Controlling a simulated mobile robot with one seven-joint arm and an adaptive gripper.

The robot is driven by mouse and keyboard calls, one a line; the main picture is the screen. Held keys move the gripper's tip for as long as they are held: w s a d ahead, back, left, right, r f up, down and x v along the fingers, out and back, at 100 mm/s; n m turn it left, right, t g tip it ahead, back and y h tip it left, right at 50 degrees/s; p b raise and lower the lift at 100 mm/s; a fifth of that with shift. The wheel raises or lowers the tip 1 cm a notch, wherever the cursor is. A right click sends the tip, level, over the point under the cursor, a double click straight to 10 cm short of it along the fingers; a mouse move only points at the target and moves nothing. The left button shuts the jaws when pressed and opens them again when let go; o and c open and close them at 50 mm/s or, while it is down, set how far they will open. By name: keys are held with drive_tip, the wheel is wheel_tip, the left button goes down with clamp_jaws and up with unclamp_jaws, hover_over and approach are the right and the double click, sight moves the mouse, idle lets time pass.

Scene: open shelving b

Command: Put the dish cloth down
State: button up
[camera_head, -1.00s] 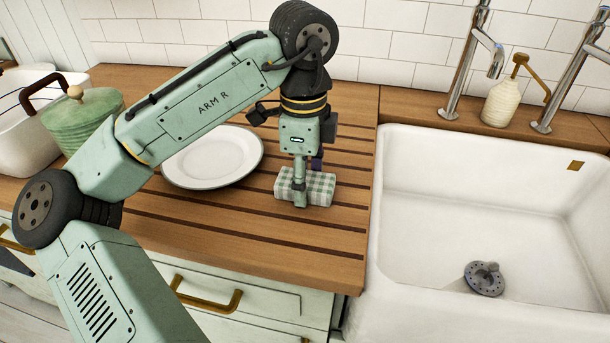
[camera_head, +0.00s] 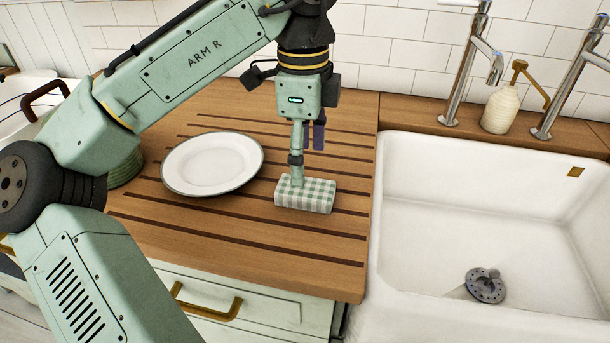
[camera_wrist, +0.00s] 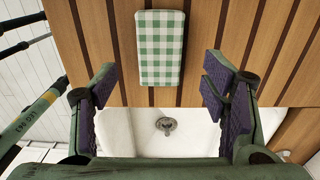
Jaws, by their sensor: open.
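The dish cloth (camera_head: 310,196) is a folded green-and-white checked block lying flat on the grooved wooden counter (camera_head: 250,232), to the right of the plate. In the wrist view the dish cloth (camera_wrist: 160,48) lies ahead of the fingers, apart from them. My gripper (camera_head: 303,158) is above and just behind the cloth in the head view, with one finger partly in front of the other. In the wrist view my gripper (camera_wrist: 160,88) is wide open, with purple pads and nothing between them.
A white plate (camera_head: 212,163) with a dark rim lies left of the cloth. A white sink (camera_head: 440,240) is to the right, with taps and a soap bottle (camera_head: 500,108) behind it. A green pot (camera_head: 126,168) is partly hidden by my arm.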

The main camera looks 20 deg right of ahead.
wheel_tip(320, 180, up, 6)
drive_tip(key=shift+f, duration=0.25)
drive_tip(key=shift+w, duration=0.1)
